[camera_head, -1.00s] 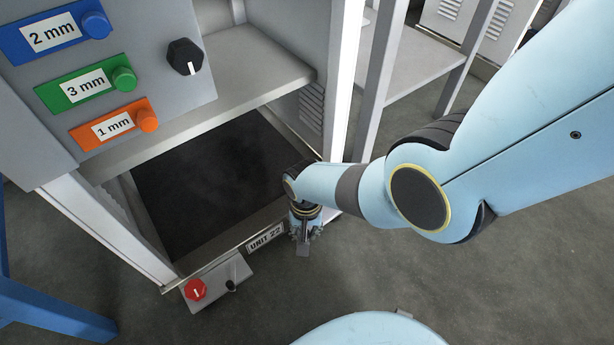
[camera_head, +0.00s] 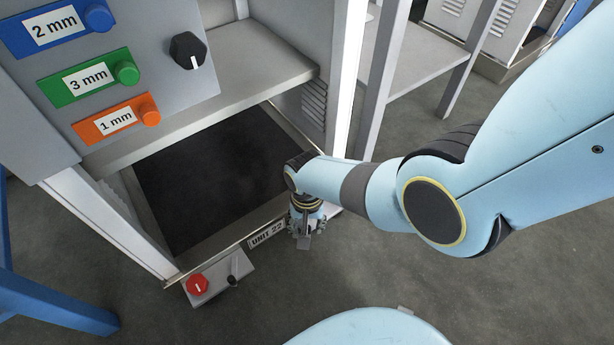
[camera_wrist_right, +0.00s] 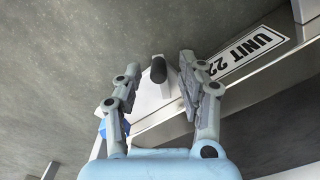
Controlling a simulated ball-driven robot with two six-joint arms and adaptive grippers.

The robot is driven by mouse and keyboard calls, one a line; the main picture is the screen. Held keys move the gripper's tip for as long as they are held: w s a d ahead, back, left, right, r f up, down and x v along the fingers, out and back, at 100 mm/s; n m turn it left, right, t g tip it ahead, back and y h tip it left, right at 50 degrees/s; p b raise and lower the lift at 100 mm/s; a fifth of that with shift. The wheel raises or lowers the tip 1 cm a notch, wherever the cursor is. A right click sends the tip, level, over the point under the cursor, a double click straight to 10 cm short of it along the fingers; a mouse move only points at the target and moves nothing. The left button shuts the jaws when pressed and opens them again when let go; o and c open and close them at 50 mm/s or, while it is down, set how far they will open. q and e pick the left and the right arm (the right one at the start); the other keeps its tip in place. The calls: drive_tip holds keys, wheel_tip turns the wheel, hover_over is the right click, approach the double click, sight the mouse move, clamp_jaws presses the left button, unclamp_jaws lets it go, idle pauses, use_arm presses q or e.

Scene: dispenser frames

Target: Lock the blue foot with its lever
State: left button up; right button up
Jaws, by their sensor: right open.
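A flat grey plate (camera_head: 212,292) juts out at the front lower edge of the unit. It carries a red knob (camera_head: 197,285) and a small black lever (camera_head: 233,278). In the right wrist view the black lever (camera_wrist_right: 158,70) stands ahead, in the gap between the fingers and apart from both. My right gripper (camera_head: 304,239) is open and empty, to the right of the plate, by the "UNIT 22" label (camera_head: 267,233); its fingers also show in the wrist view (camera_wrist_right: 160,88). I cannot make out a blue foot for certain. My left gripper is not in view.
A blue beam (camera_head: 55,305) lies at lower left. The unit's dark tray (camera_head: 205,185) sits behind the plate, under a grey shelf (camera_head: 245,70). Labelled blue, green and orange panels and a black knob (camera_head: 188,50) are above. The floor (camera_head: 500,290) at right is clear.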

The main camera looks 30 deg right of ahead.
wheel_tip(320, 180, up, 11)
idle(0.4)
drive_tip(key=shift+s, duration=0.1)
idle(0.3)
